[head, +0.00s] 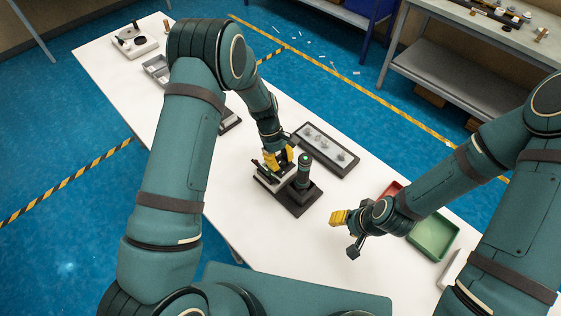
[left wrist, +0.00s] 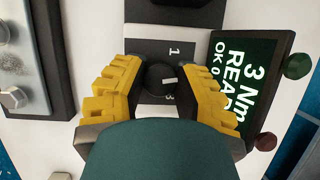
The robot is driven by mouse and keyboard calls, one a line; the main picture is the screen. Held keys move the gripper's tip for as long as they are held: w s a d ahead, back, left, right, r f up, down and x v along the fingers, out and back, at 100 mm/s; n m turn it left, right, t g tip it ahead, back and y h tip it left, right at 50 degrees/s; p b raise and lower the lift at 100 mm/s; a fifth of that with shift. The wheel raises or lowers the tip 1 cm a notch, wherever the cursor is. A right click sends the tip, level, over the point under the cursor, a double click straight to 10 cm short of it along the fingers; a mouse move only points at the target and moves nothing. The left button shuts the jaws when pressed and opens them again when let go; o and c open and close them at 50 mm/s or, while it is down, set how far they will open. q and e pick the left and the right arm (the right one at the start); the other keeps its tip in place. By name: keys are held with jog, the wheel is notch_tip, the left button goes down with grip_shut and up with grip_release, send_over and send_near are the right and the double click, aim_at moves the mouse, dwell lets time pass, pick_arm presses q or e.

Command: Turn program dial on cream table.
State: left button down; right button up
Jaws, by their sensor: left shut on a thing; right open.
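The program dial (left wrist: 160,78) is a round black knob with a white pointer line, set in a grey panel marked 1 and 3. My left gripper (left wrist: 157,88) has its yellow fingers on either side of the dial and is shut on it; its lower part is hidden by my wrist. In the head view my left gripper (head: 279,159) is at the small controller on the white table (head: 225,190), and the dial is hidden there. A dark screen (left wrist: 238,82) beside the panel shows "3 Nm", "READ" and "OK 0", partly covered. My right gripper (head: 345,231) is open and empty above the table.
A dark upright tool with a green top (head: 304,168) stands on a black base (head: 296,202) close to my left gripper. A tray of metal parts (head: 345,168) lies behind it. A green tray (head: 435,235) and a red tray (head: 391,189) are at the right.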

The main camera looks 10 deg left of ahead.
pick_arm(q)
jog(key=shift+s+f+m+g+b, duration=0.15)
jog(key=shift+m+g+b, duration=0.15)
jog(key=shift+m, duration=0.6)
jog(key=c, duration=0.9)
grip_release()
jog(key=shift+d, duration=0.1)
jog(key=shift+c, duration=0.2)
jog(key=v, duration=1.2)
jog(key=shift+d, duration=0.25)
